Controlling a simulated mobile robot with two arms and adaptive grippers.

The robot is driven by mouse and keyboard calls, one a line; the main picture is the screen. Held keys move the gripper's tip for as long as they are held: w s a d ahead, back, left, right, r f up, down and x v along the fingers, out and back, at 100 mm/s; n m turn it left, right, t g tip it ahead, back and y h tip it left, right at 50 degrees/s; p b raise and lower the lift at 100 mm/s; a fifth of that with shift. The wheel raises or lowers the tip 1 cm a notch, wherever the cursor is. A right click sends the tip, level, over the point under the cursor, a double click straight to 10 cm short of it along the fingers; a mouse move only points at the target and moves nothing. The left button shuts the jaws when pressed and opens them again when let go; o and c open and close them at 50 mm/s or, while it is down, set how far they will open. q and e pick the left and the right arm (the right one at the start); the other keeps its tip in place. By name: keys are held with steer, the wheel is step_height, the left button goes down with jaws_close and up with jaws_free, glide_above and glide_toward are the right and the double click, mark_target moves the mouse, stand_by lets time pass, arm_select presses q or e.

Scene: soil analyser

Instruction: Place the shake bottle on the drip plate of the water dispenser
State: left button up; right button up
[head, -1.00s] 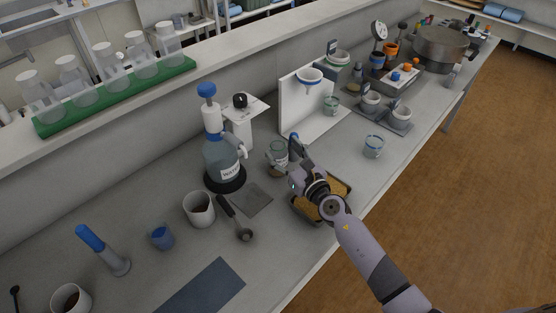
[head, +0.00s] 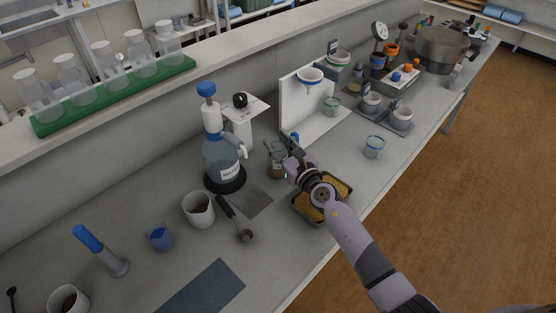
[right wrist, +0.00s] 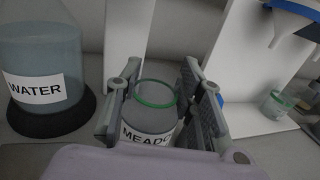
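A clear jar (head: 276,158) with brown contents stands on the bench right of the water dispenser; I take it for the shake bottle. In the right wrist view the jar (right wrist: 148,122) has a green rim and a label reading "MEADO…", cut off below. My right gripper (right wrist: 158,95) is open, with one finger on each side of the jar; the right finger looks apart from it. In the head view the right gripper (head: 286,158) partly covers the jar. The water dispenser (head: 221,160) has a blue top and dark round base. A flat grey square plate (head: 254,202) lies in front of it.
A tray of brown soil (head: 304,209) sits under my right arm near the front edge. A scoop (head: 243,232) and a white beaker (head: 198,210) lie near the grey plate. A white stand (head: 290,105) rises behind the jar.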

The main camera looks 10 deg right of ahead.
jaws_close()
steer(key=shift+s, duration=0.1)
stand_by(0.4)
